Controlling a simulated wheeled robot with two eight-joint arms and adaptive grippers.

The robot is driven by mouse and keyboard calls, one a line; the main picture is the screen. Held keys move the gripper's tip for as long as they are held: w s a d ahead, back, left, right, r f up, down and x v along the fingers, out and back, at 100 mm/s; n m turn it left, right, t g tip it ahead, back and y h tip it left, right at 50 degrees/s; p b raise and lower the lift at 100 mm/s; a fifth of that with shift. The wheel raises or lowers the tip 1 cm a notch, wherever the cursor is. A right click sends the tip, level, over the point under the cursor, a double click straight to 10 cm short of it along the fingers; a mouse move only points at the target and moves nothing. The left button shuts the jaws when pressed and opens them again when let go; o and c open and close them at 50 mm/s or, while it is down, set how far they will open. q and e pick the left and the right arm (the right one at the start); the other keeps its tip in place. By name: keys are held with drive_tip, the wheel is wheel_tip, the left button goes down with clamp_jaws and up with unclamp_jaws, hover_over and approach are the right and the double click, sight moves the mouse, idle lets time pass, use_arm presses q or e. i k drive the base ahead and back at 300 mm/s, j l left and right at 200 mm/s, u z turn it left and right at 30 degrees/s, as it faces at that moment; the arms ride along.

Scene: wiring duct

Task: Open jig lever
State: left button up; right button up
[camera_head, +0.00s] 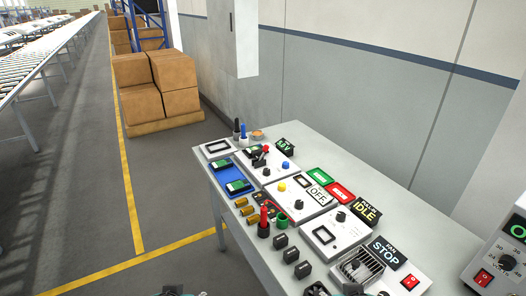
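A jig with a small black lever (259,158) sits on a white panel (267,174) near the far end of the grey table. A blue button (285,165) is on the same panel, to the right of the lever. A small dark part at the bottom edge seems to be mine.
A blue tray (217,174) with green boards lies left of the jig panel. Button panels, OFF, IDLE and STOP signs, black blocks and a fan (362,266) crowd the table's near part. Cardboard boxes (160,88) stand behind. The floor left of the table (205,195) is clear.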

sight(265, 147)
drive_tip(key=i+j+u, duration=0.6)
drive_tip(key=i, duration=0.3)
drive_tip(key=i+j+u, duration=0.1)
drive_tip(key=i+u, duration=0.2)
drive_tip(key=i, duration=0.15)
drive_tip(key=i+z, duration=0.2)
drive_tip(key=z, duration=0.15)
drive_tip(key=i+j+z, duration=0.15)
drive_tip(key=z, duration=0.25)
drive_tip(key=i+j+z, duration=0.15)
drive_tip(key=z, duration=0.2)
drive_tip(key=i, duration=0.05)
